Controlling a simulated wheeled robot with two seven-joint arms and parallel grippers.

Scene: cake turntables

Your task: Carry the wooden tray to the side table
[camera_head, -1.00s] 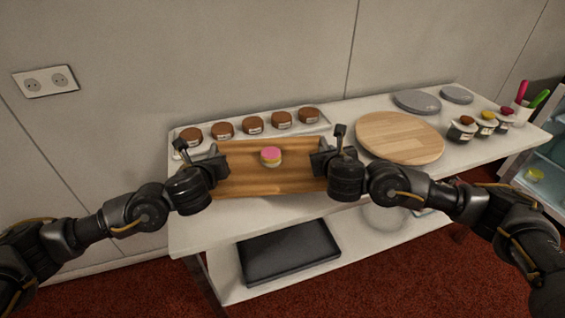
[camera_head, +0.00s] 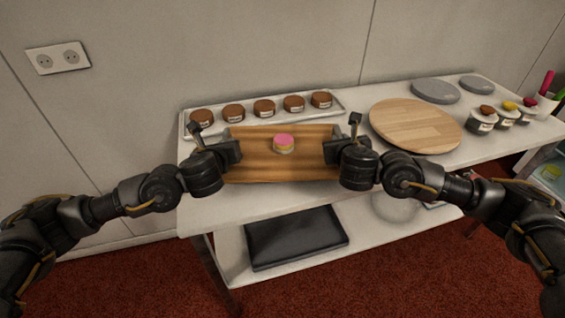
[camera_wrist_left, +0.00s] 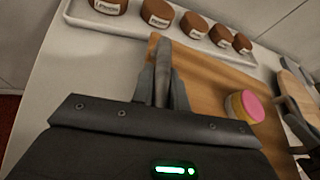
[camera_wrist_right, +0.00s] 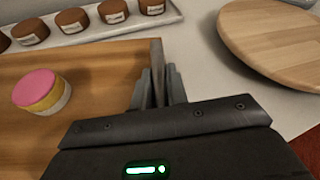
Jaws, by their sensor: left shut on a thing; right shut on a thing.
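The wooden tray (camera_head: 255,165) is held between my two grippers at the front left of the white table. A small round cake (camera_head: 284,144) with a pink top and yellow side stands on it. My left gripper (camera_head: 232,152) is shut on the tray's left end wall; the left wrist view shows its fingers (camera_wrist_left: 163,88) closed on that wall. My right gripper (camera_head: 333,151) is shut on the right end wall, seen also between its fingers (camera_wrist_right: 157,88) in the right wrist view. Whether the tray touches the tabletop I cannot tell.
A white platter (camera_head: 338,108) with several labelled brown cakes lies behind the tray. A round wooden board (camera_head: 415,126), grey discs (camera_head: 435,91) and several small jars (camera_head: 483,120) stand to the right. A black tray (camera_head: 295,240) lies on the lower shelf. Red carpet is in front.

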